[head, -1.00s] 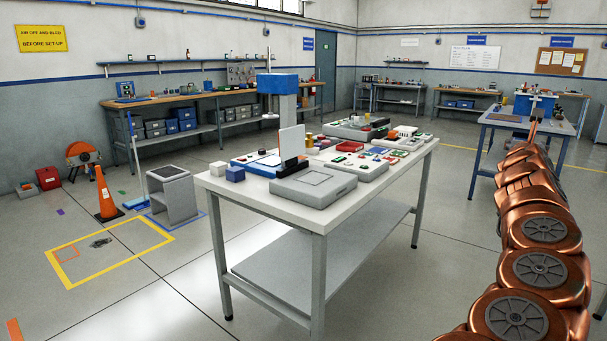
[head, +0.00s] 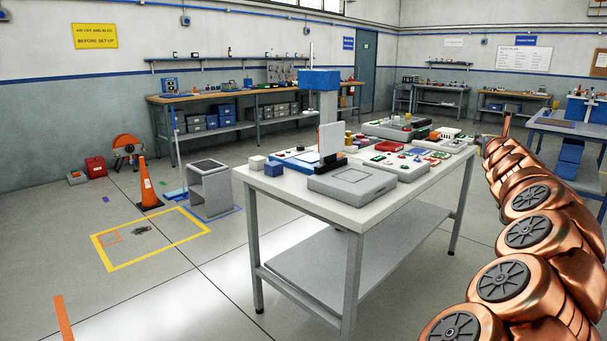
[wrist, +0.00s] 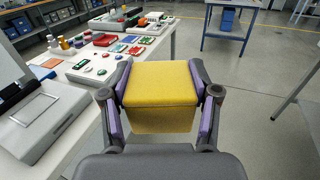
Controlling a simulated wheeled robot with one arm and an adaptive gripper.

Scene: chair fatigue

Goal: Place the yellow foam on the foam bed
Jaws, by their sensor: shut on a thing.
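The yellow foam (wrist: 160,85) is a block between the two grey and purple fingers of my gripper (wrist: 160,80) in the wrist view. My gripper is shut on it and holds it past the table's right edge, above the floor. In the head view the foam and the fingers cannot be made out. A low grey slab with a pale outlined rectangle on top sits at the white table's front edge (head: 352,180); it also shows at left in the wrist view (wrist: 38,122). It looks like the foam bed, but no label is readable.
The white table (head: 262,185) also bears an upright pale panel (head: 332,140), a column with a blue head (head: 320,80), small blocks and several button panels. An orange cone (head: 148,185) and a grey stool (head: 211,190) stand at left.

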